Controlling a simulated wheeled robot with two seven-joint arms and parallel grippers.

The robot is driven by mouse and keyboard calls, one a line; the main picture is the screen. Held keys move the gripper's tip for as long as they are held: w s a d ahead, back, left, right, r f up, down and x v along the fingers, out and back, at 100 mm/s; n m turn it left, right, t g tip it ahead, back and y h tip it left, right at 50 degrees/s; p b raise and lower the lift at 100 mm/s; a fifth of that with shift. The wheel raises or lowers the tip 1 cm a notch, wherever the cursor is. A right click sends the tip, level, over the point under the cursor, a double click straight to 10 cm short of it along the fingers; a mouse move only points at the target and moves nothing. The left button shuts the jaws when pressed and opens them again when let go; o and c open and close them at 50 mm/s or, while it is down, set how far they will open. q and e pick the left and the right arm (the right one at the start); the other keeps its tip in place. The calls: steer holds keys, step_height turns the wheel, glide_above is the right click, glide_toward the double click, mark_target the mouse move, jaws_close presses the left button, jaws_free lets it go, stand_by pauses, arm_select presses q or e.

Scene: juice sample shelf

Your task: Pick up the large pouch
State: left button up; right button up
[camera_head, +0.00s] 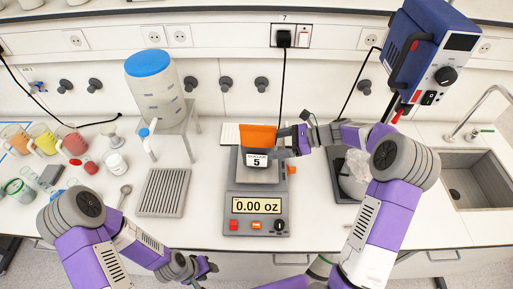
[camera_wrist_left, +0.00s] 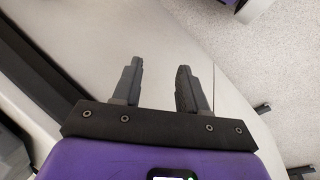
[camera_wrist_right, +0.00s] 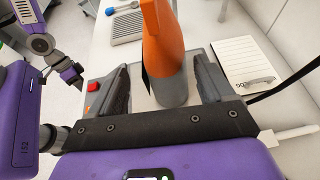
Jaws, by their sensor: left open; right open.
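The large pouch, orange above and grey below with a white label reading 5, stands upright on the scale (camera_head: 257,227); its orange part (camera_head: 258,136) shows in the head view. My right gripper (camera_head: 291,141) is open at its right side. In the right wrist view the pouch (camera_wrist_right: 163,45) is seen edge-on between the two spread fingers of this gripper (camera_wrist_right: 163,78), with no clear contact visible. The scale display reads 0.00 oz. My left gripper (camera_head: 204,268) is low at the front edge of the counter; the left wrist view shows it (camera_wrist_left: 160,75) open and empty.
A blue-lidded dispenser (camera_head: 158,90) stands on a stand behind left, with a grey ribbed tray (camera_head: 164,192) in front. Coloured jugs (camera_head: 42,138) and small jars are at far left. A clear bag-like item (camera_head: 354,168) sits right of the scale, near the sink (camera_head: 470,180).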

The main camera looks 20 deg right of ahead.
mark_target(264, 145)
steer(key=x, duration=0.4)
steer(key=shift+w+a+f, duration=0.2)
steer(key=shift+w+f, duration=0.1)
steer(key=shift+w, duration=0.1)
jaws_close()
steer(key=shift+r, duration=0.15)
